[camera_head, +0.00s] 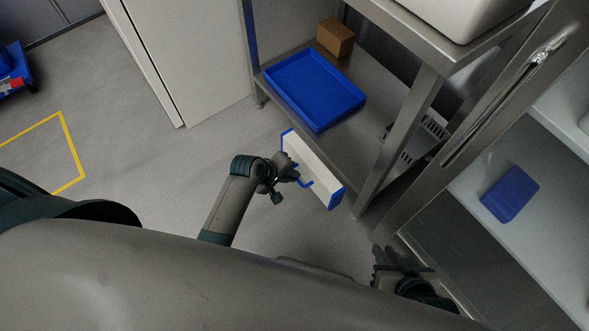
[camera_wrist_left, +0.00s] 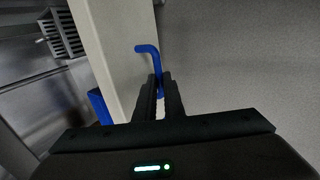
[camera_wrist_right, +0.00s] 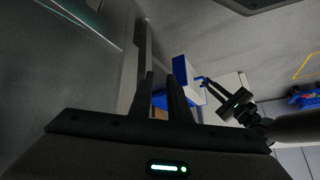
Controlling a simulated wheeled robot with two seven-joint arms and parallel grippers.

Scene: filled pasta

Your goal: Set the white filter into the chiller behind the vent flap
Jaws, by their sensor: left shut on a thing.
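The white filter (camera_head: 312,169) is a long white block with blue ends and a blue handle (camera_wrist_left: 150,50). My left gripper (camera_head: 292,172) is shut on that handle and holds the filter tilted, in front of a low steel shelf. The filter also shows in the right wrist view (camera_wrist_right: 188,78). The steel chiller (camera_head: 425,215) stands at the right, with a long bar handle and a pale interior. Grey slatted vent parts (camera_head: 434,126) show partly behind a table leg; I cannot tell the flap's position. My right gripper (camera_head: 400,263) is open and empty, low beside the chiller.
A blue tray (camera_head: 315,91) and a brown box (camera_head: 336,38) are on the low shelf of a steel table (camera_head: 425,98). A blue container (camera_head: 510,193) sits in the pale interior.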

